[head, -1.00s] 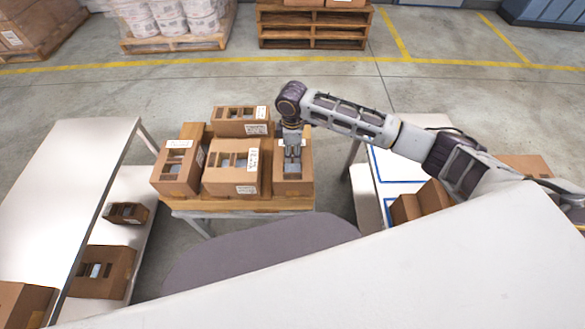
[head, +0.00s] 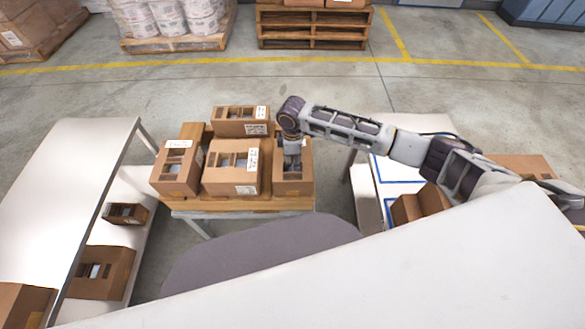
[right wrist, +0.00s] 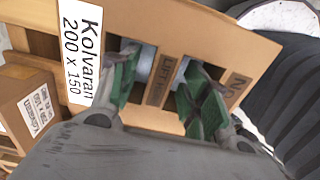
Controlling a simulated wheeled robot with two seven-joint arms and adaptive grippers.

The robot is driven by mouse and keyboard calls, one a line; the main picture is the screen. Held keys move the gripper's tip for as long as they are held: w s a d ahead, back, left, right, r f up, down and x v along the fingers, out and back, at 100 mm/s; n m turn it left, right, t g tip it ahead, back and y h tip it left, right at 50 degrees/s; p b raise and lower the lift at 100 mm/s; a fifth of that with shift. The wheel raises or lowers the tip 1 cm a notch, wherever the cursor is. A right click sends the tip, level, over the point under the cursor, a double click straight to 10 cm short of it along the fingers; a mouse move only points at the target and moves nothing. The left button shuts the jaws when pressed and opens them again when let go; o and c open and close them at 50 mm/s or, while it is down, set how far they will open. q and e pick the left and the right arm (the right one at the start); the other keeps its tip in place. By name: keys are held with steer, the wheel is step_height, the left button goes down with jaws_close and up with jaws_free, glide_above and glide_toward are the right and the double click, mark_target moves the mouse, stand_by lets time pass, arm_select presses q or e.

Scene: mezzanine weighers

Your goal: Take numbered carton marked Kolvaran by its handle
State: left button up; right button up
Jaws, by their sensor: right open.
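The carton marked Kolvaran 200 x 150 (right wrist: 165,24) fills much of the right wrist view. In the head view this brown carton (head: 293,187) is at the right end of the stacked group. Its handle, a strip printed with LIFT (right wrist: 164,80), lies between two openings in the top. My right gripper (right wrist: 163,90) is open, its green-padded fingers at the two openings, one on each side of the strip. In the head view the right gripper (head: 292,158) points down over the carton, partly hidden by its wrist. My left gripper is not in view.
Other cartons stand close by: a middle one (head: 231,178), a left one (head: 178,168) and a back one (head: 240,121). A wooden pallet (head: 240,204) bears them. A white table (head: 70,190) is at the left. A smaller labelled carton (right wrist: 28,108) shows in the wrist view.

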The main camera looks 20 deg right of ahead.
steer(key=shift+f, duration=0.35)
steer(key=shift+c, duration=1.2)
steer(key=c, duration=0.7)
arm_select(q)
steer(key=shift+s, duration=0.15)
arm_select(e)
jaws_close()
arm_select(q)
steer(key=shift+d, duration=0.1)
